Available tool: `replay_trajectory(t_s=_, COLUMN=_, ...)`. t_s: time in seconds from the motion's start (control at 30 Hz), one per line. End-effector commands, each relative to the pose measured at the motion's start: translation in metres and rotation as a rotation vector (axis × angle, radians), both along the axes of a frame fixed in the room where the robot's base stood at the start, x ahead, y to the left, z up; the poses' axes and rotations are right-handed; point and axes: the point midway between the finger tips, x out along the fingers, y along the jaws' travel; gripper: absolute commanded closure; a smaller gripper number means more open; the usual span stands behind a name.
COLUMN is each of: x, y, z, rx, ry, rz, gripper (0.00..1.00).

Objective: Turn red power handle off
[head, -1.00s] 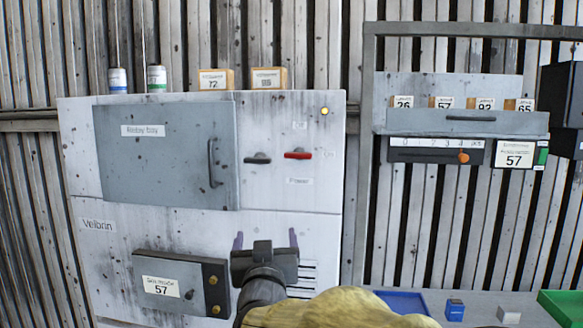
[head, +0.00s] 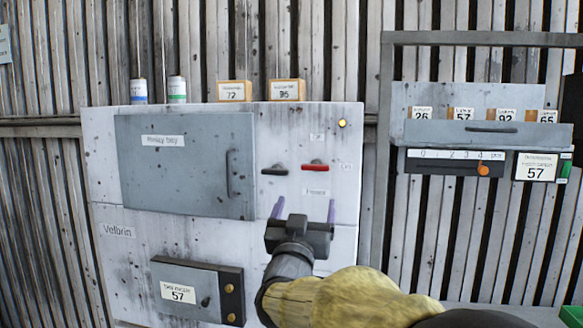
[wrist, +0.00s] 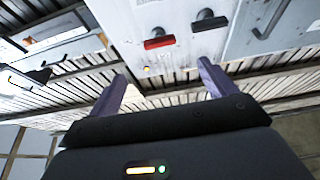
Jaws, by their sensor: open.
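The red power handle (head: 315,167) lies level on the right part of the white housing front, above a small label that seems to read Power. It also shows in the wrist view (wrist: 159,42). A dark handle (head: 275,171) sits just left of it in the head view, and shows in the wrist view (wrist: 209,23). My gripper (head: 303,209) is open and empty, its two purple fingers spread below the red handle and apart from it. In the wrist view the fingers (wrist: 165,80) stand short of both handles.
A grey door (head: 180,165) with an upright handle is left of the switches. A small yellow light (head: 342,123) is at the upper right of the housing. A grey box labelled 57 (head: 190,291) sticks out below. A shelf unit (head: 480,133) hangs at right.

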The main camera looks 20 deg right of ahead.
Motion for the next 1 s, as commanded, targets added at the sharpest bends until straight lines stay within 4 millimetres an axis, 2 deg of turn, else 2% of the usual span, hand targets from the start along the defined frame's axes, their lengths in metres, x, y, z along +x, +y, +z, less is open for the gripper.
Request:
replay_trajectory(t_s=0.03, x=0.007, y=-0.006, z=0.007, rx=0.000, ry=0.001, rz=-0.003, gripper=0.16)
replay_trajectory(t_s=0.6, x=0.084, y=-0.058, z=0.045, rx=0.000, ry=0.001, rz=-0.001, gripper=0.16)
replay_trajectory(t_s=0.8, x=0.099, y=-0.067, z=0.051, rx=0.001, ry=0.001, rz=0.000, gripper=0.16)
replay_trajectory(t_s=1.0, x=0.101, y=-0.068, z=0.050, rx=0.000, ry=0.000, rz=0.001, gripper=0.16)
